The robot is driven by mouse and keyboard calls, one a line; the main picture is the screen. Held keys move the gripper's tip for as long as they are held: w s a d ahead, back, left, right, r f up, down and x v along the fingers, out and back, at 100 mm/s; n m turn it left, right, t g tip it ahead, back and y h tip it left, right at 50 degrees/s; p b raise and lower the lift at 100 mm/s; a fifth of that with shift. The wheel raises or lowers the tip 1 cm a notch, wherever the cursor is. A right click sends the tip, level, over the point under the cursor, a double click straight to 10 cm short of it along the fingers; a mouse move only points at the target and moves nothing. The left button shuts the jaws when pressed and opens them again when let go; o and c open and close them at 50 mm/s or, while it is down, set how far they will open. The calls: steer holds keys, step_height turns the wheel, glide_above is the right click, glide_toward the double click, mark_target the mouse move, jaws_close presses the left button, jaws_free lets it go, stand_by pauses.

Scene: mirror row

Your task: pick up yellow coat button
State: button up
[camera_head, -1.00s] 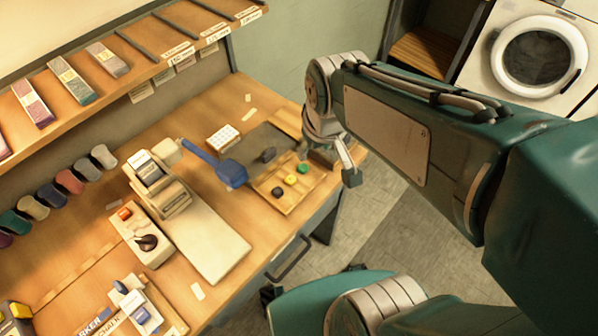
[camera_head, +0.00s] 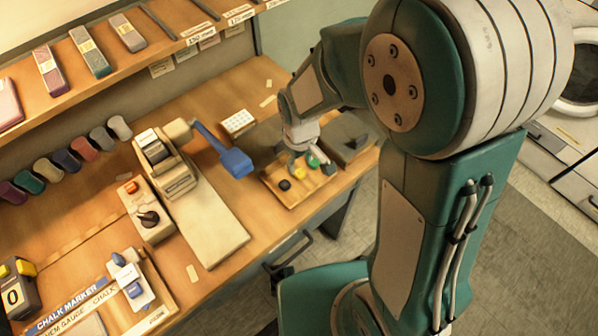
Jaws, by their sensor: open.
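The yellow coat button (camera_head: 299,172) lies on a shallow wooden tray (camera_head: 292,203) near the bench's front edge. It is in a slanting row between a black button (camera_head: 284,186) and a green button (camera_head: 313,160). My gripper (camera_head: 305,156) points down over the back part of the tray, close to the yellow and green buttons. It is open, with nothing seen held in it. The fingertips are small in this view and partly cover the tray, so I cannot tell their exact height or gap to the yellow button.
A blue-handled lever (camera_head: 225,153) on a cream press (camera_head: 165,165) stands left of the tray. A white gridded block (camera_head: 238,122) sits behind. A dark box (camera_head: 345,138) is to the right. A shelf (camera_head: 110,75) overhangs the bench's back.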

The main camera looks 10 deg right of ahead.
mark_target(300, 172)
steer(key=f, duration=0.4)
steer(key=shift+w+d+f, duration=0.1)
steer(key=shift+w+f, duration=0.25)
steer(key=shift+f, duration=0.45)
steer(key=shift+a, duration=0.2)
steer(key=shift+d, duration=0.1)
steer(key=c, duration=0.5)
